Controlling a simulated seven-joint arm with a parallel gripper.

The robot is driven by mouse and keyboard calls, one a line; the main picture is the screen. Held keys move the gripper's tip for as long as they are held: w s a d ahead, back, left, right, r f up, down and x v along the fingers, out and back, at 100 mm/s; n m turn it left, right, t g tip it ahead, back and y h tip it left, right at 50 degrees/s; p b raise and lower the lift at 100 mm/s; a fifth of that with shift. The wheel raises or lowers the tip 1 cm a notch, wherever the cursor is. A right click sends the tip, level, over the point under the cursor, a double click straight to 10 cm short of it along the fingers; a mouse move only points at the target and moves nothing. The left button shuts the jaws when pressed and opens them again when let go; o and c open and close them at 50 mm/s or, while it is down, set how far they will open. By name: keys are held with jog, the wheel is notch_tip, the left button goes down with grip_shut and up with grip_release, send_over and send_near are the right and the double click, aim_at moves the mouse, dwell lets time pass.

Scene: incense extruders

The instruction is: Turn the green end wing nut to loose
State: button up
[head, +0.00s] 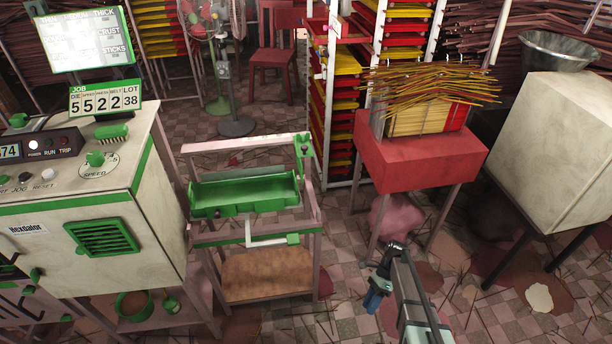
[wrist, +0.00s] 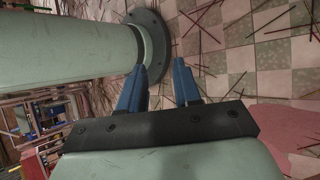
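A stand with a green tray (head: 245,193) is in the middle of the head view. A small green fitting (head: 304,148) sits on the upper right end of its frame, and a white bar with green ends (head: 268,240) is at its front. The wing nut is too small to tell apart surely on these green parts. My gripper (head: 378,288) is low in the head view, right of the stand and apart from it. In the wrist view, the two blue fingers of my gripper (wrist: 160,68) are spread with nothing between them.
A cream and green machine (head: 98,253) with knobs stands left of the stand. A red table (head: 420,160) with yellow sticks is behind my gripper, and a cream box (head: 553,145) is at right. Tiled floor (head: 345,315) with scattered sticks lies between.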

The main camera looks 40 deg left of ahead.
jog(key=w+a+r+n+t, duration=0.1)
jog(key=w+a+r+t, duration=0.2)
jog(key=w+a+r, duration=0.8)
notch_tip(320, 180, up, 46)
jog(key=n+t, duration=0.1)
jog(key=t, duration=0.5)
send_over(303, 136)
notch_tip(303, 136, down, 14)
jog(key=shift+w+a+r, duration=0.1)
jog(key=shift+w+r, duration=0.05)
jog(key=shift+r, duration=0.05)
jog(key=shift+c, duration=0.3)
grip_shut()
